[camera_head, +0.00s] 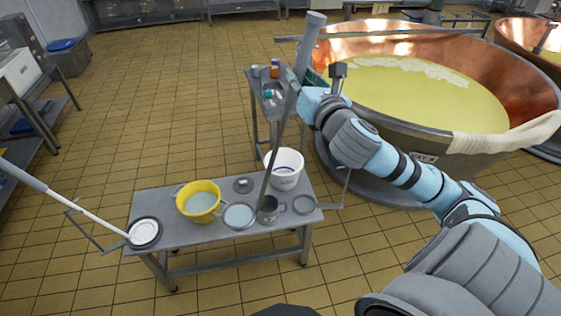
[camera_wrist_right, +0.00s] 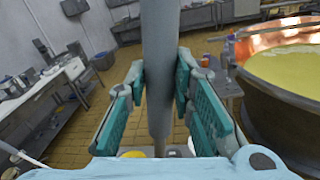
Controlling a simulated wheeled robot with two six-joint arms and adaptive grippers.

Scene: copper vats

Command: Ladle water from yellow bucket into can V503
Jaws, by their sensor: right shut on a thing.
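The yellow bucket (camera_head: 200,209) stands on a low grey metal bench (camera_head: 180,240) and holds pale liquid. My right gripper (camera_head: 296,82) is shut on a long grey handle (camera_head: 280,135), which also runs between the teal finger pads in the right wrist view (camera_wrist_right: 157,70). The handle slants down to a small grey metal cup (camera_head: 267,212) on or just above the bench, right of the bucket. I cannot tell whether the cup is the ladle's bowl or a separate can. No V503 label is readable. My left gripper is not in view.
A white bucket (camera_head: 287,168) stands at the bench's back right. Round dishes (camera_head: 238,217) and a lid (camera_head: 304,205) lie near the cup. A white pole (camera_head: 85,212) slants in from the left to a disc (camera_head: 145,233). A copper vat (camera_head: 420,85) stands behind right.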

